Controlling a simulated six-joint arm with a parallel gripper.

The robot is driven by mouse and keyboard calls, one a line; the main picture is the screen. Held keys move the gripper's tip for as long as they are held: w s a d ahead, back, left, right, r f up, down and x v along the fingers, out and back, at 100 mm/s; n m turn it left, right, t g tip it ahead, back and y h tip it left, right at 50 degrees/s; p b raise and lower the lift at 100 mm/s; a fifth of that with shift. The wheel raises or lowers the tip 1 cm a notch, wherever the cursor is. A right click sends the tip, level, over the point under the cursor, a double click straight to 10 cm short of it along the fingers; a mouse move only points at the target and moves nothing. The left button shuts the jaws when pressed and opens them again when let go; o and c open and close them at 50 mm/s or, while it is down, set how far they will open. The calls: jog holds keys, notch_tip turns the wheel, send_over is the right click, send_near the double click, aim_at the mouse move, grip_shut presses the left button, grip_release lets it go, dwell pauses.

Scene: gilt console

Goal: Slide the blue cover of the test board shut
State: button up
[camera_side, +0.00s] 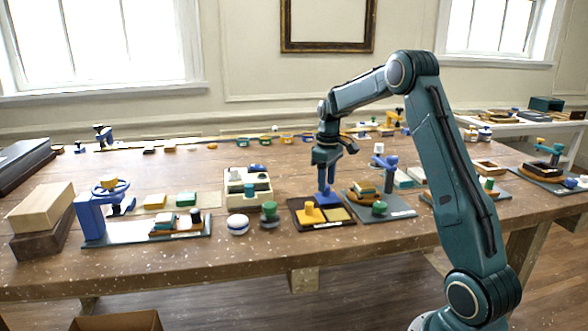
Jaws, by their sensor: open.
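A cream board (248,202) stands left of centre on the wooden table and looks like the test board. A small blue piece (257,168) at its back edge may be the cover; it is too small to tell how far it stands open. A dark knob and pale parts also show on the board. My gripper (327,202) points down to the right of the board, apart from it, over or in front of a dark tray (344,226). It is open and holds nothing that I can see. Its exact height above the tray cannot be told.
A white-and-blue round piece (238,224) and a green knob (269,209) stand just in front of the cream board. A blue stand (92,218) with a handwheel is at the left. A grey plate (398,208) with blocks lies right of the tray. The front table edge is clear.

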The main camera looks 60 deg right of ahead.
jog(key=shift+f, duration=0.75)
grip_shut()
jog(key=shift+s+a+r, duration=0.1)
jog(key=shift+s+a, duration=3.05)
grip_release()
